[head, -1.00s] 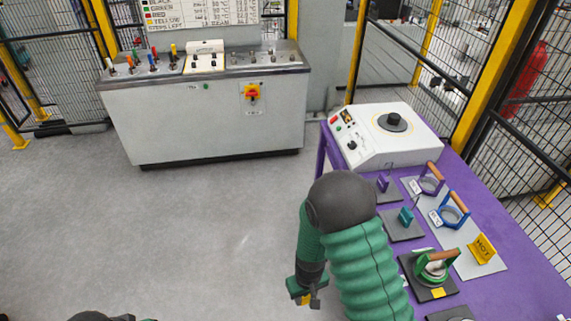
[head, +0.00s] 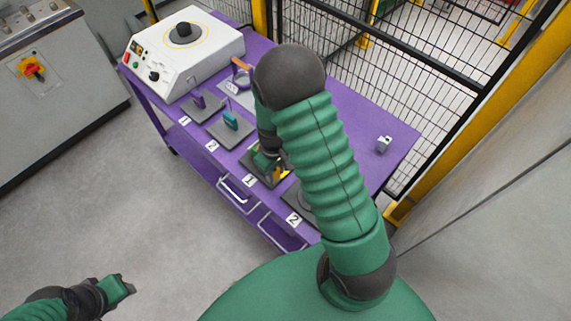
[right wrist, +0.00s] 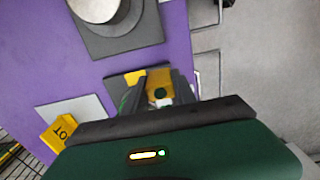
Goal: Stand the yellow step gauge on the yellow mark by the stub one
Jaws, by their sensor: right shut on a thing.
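My right gripper (head: 268,160) hangs over the dark plate (head: 251,165) labelled 1 on the purple table. In the right wrist view its fingers (right wrist: 160,92) are shut on the yellow step gauge (right wrist: 158,76). The yellow mark (right wrist: 133,77) shows on the dark plate (right wrist: 117,83), just left of the gauge. I cannot tell whether the gauge touches the plate. Stub one is mostly hidden behind my gripper and arm; a bit of green shows there. My left gripper (head: 122,288) is low at the left over the floor, its jaw state unclear.
A wide grey stub (right wrist: 100,8) stands on the neighbouring plate. Plates with a purple block (head: 198,98) and a teal block (head: 230,120), a white heater (head: 180,50) and a small white block (head: 384,144) share the purple table (head: 345,118). Mesh fencing stands behind.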

